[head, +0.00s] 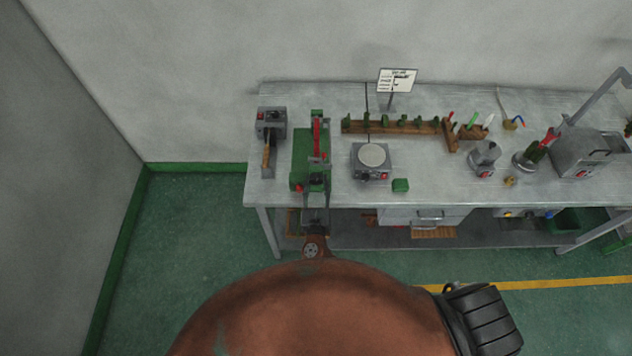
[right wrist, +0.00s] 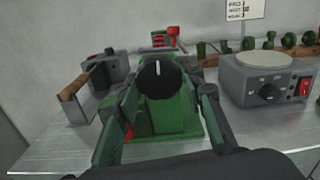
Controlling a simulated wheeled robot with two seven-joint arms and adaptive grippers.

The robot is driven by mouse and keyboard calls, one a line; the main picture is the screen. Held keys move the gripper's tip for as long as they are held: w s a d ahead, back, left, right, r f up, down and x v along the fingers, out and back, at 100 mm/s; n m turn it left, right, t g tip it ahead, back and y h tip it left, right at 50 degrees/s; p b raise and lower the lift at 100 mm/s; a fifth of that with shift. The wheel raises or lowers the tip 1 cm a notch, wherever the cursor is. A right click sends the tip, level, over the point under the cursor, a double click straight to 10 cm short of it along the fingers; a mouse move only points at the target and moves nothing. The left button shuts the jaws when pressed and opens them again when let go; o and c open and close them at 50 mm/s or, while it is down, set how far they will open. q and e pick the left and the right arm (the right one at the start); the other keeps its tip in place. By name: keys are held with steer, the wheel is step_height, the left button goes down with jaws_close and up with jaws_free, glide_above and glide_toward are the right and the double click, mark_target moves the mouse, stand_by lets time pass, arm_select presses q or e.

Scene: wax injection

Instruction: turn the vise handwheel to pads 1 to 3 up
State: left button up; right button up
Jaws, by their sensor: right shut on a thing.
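The green vise (head: 302,150) stands on the bench near its left end, with a red part (head: 317,135) on top. In the right wrist view its green body (right wrist: 165,125) lies behind the handwheel, and red pads (right wrist: 165,39) show at the far end. The handwheel (right wrist: 160,80) is a round black knob with a white mark that points up. My right gripper (head: 317,180) is at the front end of the vise. In the right wrist view my right gripper (right wrist: 165,92) has one finger on each side of the handwheel and is shut on it. My left gripper is not in view.
A grey device with a wooden handle (head: 267,157) stands left of the vise. A wooden rack (head: 390,126) and a sign (head: 397,80) are behind.

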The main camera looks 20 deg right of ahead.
steer(key=shift+f+n, duration=0.1)
steer(key=shift+n, duration=0.4)
stand_by(0.3)
steer(key=o, duration=1.2)
steer(key=shift+c, duration=0.2)
steer(key=v, duration=1.2)
